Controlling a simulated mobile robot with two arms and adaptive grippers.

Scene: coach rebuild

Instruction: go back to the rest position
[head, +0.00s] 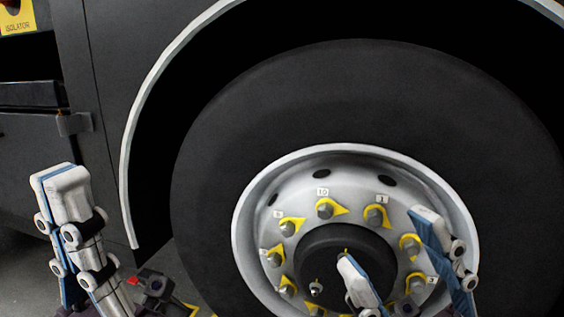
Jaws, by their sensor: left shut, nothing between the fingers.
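My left gripper (62,177) is at the lower left, in front of the dark coach side panel and left of the wheel. Its two fingers are together with nothing between them. My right gripper (384,238) is at the lower right, in front of the wheel hub. Its two fingers are spread wide apart and I see nothing held between them. The fingers cover part of the hub and some nuts on its lower right. Whether the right fingers touch the wheel cannot be told.
The coach wheel has a black tyre (300,90) and a silver rim (258,193) with several nuts wearing yellow pointers. A pale wheel-arch edge (142,107) curves around it. A red and black object (152,285) is low, right of my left gripper. A yellow isolator panel (15,18) is upper left.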

